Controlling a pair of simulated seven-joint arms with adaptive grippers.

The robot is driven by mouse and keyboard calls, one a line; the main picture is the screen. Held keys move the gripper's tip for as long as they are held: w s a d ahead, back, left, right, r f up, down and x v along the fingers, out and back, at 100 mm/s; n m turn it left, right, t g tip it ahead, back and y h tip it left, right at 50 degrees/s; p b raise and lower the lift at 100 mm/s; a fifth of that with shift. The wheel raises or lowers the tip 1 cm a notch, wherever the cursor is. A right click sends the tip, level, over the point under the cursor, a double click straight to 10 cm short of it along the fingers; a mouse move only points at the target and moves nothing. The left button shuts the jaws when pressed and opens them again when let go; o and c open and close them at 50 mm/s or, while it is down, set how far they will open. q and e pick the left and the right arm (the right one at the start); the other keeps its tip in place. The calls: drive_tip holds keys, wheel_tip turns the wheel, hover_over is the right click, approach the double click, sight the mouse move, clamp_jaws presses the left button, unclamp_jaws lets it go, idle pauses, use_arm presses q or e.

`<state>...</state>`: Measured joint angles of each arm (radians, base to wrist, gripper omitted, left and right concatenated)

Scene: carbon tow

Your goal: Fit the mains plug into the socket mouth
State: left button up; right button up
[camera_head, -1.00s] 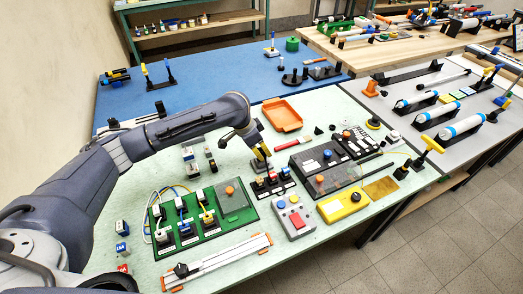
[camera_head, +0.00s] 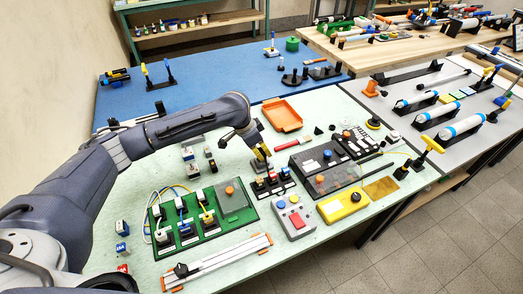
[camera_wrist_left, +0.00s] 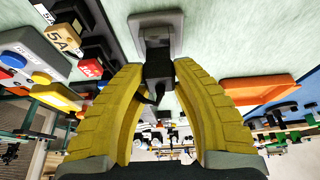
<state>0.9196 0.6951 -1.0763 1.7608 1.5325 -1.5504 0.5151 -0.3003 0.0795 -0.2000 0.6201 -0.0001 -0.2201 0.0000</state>
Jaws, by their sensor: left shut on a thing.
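My left gripper (camera_head: 262,153) is above the workbench, just behind the row of small black and red blocks. In the left wrist view its two yellow fingers (camera_wrist_left: 157,72) are closed on a dark piece, which I take to be the mains plug (camera_wrist_left: 158,68). A grey rounded block (camera_wrist_left: 157,30) lies straight beyond the fingertips, in line with the dark piece. I cannot tell whether it is part of the plug or the socket, nor whether the two are joined. In the head view the gripper hides the held piece. My right gripper is not in view.
A green board (camera_head: 236,203) with cabled plugs lies left of the gripper. Small 5A-labelled blocks (camera_wrist_left: 62,38) stand close by. An orange tray (camera_head: 282,115) lies behind, and a grey box with a red button (camera_head: 294,218) in front.

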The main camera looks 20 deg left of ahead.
use_arm(q)
drive_tip(key=shift+f, duration=1.4)
drive_tip(key=o, duration=1.2)
drive_tip(key=shift+c, duration=0.2)
drive_tip(key=v, duration=1.2)
drive_tip(key=shift+f, duration=0.1)
drive_tip(key=x, duration=1.2)
drive_tip(key=shift+r, duration=0.2)
